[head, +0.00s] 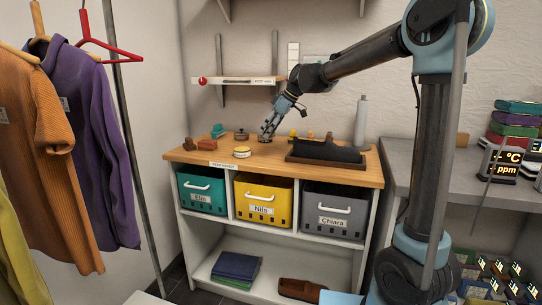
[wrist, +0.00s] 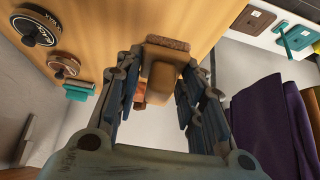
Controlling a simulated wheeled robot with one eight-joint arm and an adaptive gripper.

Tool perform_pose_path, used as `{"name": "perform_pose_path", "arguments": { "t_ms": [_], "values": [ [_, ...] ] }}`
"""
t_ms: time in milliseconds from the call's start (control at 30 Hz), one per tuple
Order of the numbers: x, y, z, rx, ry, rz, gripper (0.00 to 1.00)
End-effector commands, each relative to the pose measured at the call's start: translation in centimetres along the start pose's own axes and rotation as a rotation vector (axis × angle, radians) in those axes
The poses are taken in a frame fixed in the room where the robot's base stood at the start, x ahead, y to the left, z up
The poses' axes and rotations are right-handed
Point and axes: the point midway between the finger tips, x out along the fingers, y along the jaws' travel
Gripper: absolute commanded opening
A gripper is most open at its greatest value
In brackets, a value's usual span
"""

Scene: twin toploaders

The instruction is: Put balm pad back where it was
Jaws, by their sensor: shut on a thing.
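My gripper (head: 268,136) is low over the wooden bench top, left of the dark tray, in the head view. In the wrist view my gripper (wrist: 162,85) is shut on a tan block (wrist: 160,82) that looks like a pad or brush. A rough brown strip (wrist: 168,43) shows at its far end; I cannot tell whether it belongs to the block. In the head view the fingers mostly hide the held thing. I cannot read any name on it, so I cannot confirm that it is the balm pad.
A dark tray (head: 300,158) and a grey bottle (head: 360,122) stand at right. A wall shelf (head: 238,82) is above.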

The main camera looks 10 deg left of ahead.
Motion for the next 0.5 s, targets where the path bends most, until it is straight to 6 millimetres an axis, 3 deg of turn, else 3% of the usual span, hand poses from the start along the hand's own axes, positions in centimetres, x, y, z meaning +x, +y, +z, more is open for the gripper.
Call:
{"name": "perform_pose_path", "arguments": {
  "t_ms": [200, 500],
  "values": [
    [2.8, 0.2, 2.2, 0.004, 0.000, 0.002, 0.14],
    [4.5, 0.4, 3.5, 0.007, 0.000, 0.004, 0.14]
  ]
}}
